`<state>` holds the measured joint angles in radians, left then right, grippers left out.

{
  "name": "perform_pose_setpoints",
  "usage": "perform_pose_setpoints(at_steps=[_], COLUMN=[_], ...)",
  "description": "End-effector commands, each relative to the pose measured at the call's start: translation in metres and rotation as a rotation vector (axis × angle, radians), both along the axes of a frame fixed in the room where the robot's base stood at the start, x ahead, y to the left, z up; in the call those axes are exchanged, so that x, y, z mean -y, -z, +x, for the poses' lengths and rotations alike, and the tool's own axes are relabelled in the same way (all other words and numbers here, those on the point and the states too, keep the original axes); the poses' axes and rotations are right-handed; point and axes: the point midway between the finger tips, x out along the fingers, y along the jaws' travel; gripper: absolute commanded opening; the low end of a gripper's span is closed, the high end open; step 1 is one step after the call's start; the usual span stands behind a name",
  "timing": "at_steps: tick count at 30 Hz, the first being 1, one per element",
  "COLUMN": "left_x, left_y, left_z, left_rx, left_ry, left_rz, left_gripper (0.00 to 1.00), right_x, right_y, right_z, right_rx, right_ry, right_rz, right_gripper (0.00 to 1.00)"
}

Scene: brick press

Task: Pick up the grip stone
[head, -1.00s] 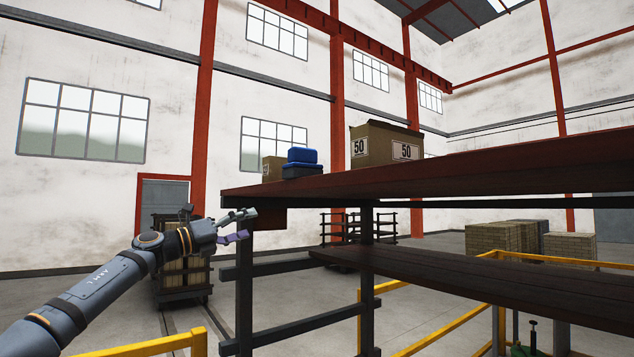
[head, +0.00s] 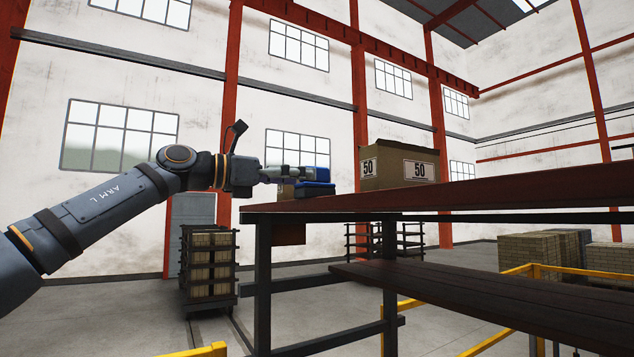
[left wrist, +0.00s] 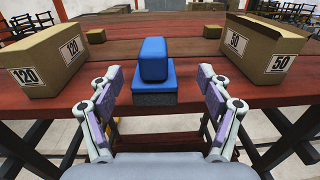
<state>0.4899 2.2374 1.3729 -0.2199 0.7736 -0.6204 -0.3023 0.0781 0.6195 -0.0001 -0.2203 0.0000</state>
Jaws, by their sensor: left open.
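The grip stone (left wrist: 154,62) looks like a blue block on a dark grey speckled base. It stands upright near the front edge of the dark red table (left wrist: 50,108). In the head view the grip stone (head: 318,180) is partly hidden behind my left gripper (head: 298,174). In the left wrist view my left gripper (left wrist: 160,82) is open, with one finger on each side of the stone's line. The fingers seem to be short of the stone, and I see no contact. My right gripper is not in view.
A cardboard box marked 50 (left wrist: 262,48) stands right of the stone, and a box marked 120 (left wrist: 45,62) stands left. Small brown blocks (left wrist: 96,36) sit farther back. Bare tabletop lies around the stone. A lower shelf (head: 460,285) and yellow rails (head: 530,268) are below.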

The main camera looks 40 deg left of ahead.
Motion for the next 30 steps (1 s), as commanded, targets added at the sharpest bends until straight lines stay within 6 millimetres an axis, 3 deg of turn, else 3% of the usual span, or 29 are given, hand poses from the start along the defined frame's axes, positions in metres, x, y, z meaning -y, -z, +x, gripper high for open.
perform_pose_setpoints(at_steps=[9,17,30], left_x=[0.011,0.013,0.013], left_y=[-0.001,0.002,0.002], left_z=[0.045,0.049,0.049], left_rx=[-0.003,0.001,0.001], left_ry=[0.002,0.000,0.000], left_rz=[-0.001,-0.001,-0.001], left_gripper=[0.78,0.78,0.21], right_x=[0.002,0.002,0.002], right_y=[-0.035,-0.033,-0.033], right_z=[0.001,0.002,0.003], right_rx=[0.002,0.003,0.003], right_ry=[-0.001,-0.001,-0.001], right_rz=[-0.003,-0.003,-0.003], right_gripper=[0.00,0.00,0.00])
